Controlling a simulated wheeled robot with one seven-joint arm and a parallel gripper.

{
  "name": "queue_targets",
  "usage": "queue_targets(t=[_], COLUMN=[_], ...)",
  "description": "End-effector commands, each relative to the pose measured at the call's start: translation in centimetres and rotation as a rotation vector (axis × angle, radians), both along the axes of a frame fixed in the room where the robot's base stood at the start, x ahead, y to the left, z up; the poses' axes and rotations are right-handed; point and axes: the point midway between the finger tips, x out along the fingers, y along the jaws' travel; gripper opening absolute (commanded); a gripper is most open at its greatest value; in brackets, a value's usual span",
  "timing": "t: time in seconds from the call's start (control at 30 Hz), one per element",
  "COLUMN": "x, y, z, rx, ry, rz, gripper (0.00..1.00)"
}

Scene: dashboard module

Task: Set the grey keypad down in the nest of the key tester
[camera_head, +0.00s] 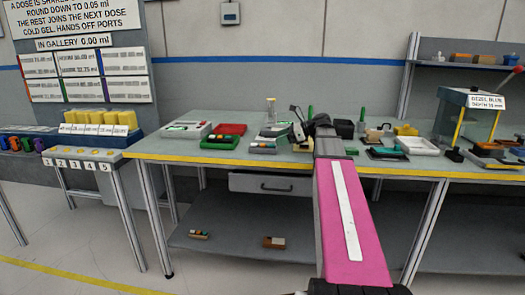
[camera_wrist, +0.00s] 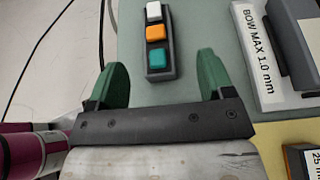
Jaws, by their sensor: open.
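A dark grey keypad (camera_wrist: 160,60) with a white, an orange and a teal button lies on the green-grey bench top in the wrist view. My gripper (camera_wrist: 163,68) is open, with its two green fingers apart. The keypad's near end shows between the fingertips, with a clear gap on each side, and nothing is held. In the head view my gripper (camera_head: 298,131) is over the bench, small and partly covered by my arm. I cannot tell for sure which bench device is the key tester, and its nest is not clearly seen.
A white plate labelled "BOW MAX 1.0 mm" (camera_wrist: 262,60) stands right of the keypad. In the head view a white device (camera_head: 187,130), a red box (camera_head: 228,129) and a green tray (camera_head: 220,142) stand to the left. Small parts and a white tray (camera_head: 417,145) are right of my arm.

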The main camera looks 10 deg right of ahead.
Motion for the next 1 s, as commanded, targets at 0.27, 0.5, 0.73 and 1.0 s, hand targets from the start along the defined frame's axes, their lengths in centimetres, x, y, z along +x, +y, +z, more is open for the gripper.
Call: queue_targets(t=[0.27, 0.5, 0.73, 1.0], x=[0.5, 0.7, 1.4, 1.4], y=[2.1, 4.8, 6.4, 6.3], z=[-1.0, -2.4, -3.0, -3.0], rx=[0.000, -0.001, -0.001, -0.001], ry=[0.000, 0.001, 0.000, 0.000], rz=[0.001, 0.003, 0.000, 0.000], gripper=[0.74, 0.74, 0.74, 0.35])
